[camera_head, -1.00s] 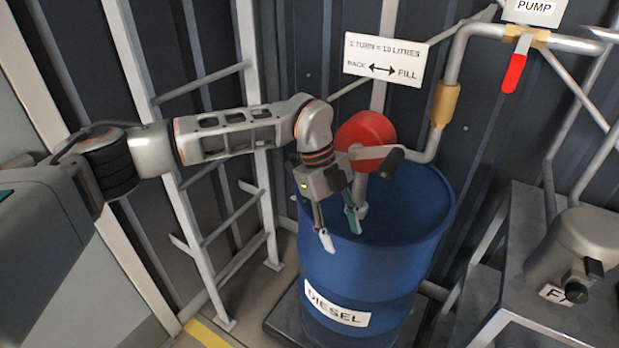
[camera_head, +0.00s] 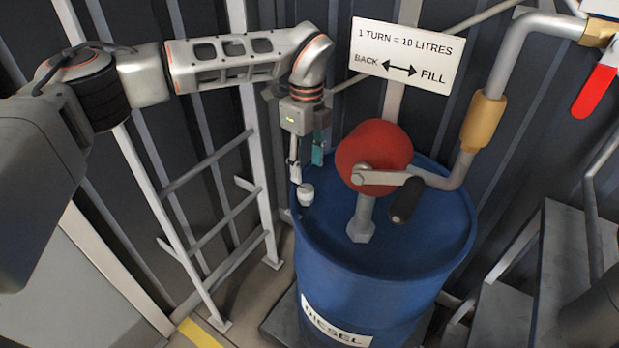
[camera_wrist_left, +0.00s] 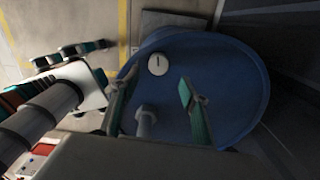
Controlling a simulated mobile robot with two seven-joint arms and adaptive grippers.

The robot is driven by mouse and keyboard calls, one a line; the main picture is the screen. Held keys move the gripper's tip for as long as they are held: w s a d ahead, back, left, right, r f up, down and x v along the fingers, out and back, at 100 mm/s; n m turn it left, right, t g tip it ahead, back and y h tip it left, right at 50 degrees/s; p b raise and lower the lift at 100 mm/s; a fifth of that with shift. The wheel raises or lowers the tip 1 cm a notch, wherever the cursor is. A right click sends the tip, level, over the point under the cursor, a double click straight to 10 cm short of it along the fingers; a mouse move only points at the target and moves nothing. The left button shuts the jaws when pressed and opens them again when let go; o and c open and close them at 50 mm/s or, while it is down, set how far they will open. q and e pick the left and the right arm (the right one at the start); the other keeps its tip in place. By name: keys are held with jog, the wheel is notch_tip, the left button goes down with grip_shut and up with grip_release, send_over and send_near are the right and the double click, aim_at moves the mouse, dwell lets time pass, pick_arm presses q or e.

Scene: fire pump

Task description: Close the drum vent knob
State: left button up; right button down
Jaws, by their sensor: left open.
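The drum vent knob (camera_head: 305,194) is a small white round cap near the left edge of the blue drum's top. In the left wrist view the knob (camera_wrist_left: 157,64) is a pale disc with a dark slot mark. My left gripper (camera_head: 306,168) points down just above the knob, its fingers apart and empty. In the left wrist view the left gripper (camera_wrist_left: 159,82) has the knob framed beyond and between its fingertips, with no contact visible. My right gripper (camera_wrist_left: 72,53) appears at the left of that view; its jaw state is unclear.
The blue drum (camera_head: 385,275) carries a red pump (camera_head: 374,155) with a crank handle (camera_head: 405,200), right of my left gripper. A ladder (camera_head: 215,195) stands behind at left. A pipe with a red lever (camera_head: 595,92) is at upper right.

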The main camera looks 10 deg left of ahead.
aim_at(307, 189)
pick_arm(q)
jog(key=f, duration=0.7)
jog(key=shift+s, duration=0.2)
jog(key=shift+r, duration=0.1)
jog(key=shift+c, duration=0.5)
jog(key=c, duration=1)
